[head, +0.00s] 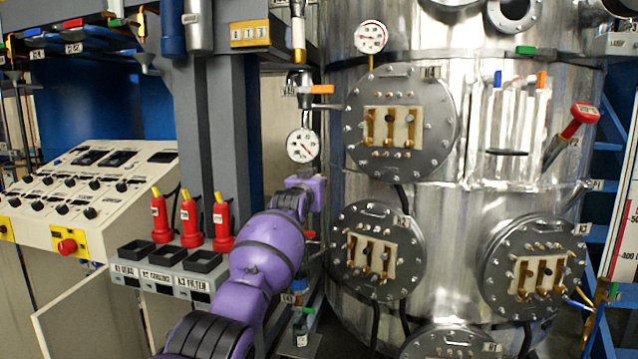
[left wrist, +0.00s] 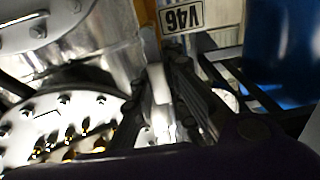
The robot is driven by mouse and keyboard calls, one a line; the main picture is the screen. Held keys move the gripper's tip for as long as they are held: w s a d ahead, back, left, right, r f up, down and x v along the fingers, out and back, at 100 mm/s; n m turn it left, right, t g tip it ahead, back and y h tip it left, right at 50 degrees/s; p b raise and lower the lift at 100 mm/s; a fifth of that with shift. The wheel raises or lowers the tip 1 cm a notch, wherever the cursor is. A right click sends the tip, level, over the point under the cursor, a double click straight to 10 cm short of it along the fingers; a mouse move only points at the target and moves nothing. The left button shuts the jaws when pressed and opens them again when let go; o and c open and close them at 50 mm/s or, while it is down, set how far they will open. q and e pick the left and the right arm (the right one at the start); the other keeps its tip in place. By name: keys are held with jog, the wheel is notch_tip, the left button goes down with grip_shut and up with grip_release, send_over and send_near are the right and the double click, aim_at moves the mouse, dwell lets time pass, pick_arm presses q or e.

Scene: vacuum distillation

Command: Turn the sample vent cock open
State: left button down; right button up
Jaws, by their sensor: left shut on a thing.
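My left gripper (head: 308,186) is at the slim vertical pipework left of the steel vessel (head: 480,170), just below a round dial gauge (head: 303,146). In the left wrist view its dark fingers (left wrist: 163,88) are closed around a pale, narrow piece, which seems to be the handle of the sample vent cock (left wrist: 160,92). The fingers and wrist hide most of the cock, so its turn angle cannot be told. My right gripper is not in view.
Bolted flanges (head: 402,122) with brass fittings stick out from the vessel right of my gripper. An orange-handled valve (head: 321,89) sits above the gauge. A control console (head: 95,195) and red bottles (head: 190,220) stand at left. Room around the gripper is tight.

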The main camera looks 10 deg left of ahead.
pick_arm(q)
jog(key=shift+r, duration=0.1)
dwell(0.3)
jog(key=c, duration=1.7)
grip_release()
jog(key=shift+s+a, duration=0.2)
jog(key=shift+s, duration=5.8)
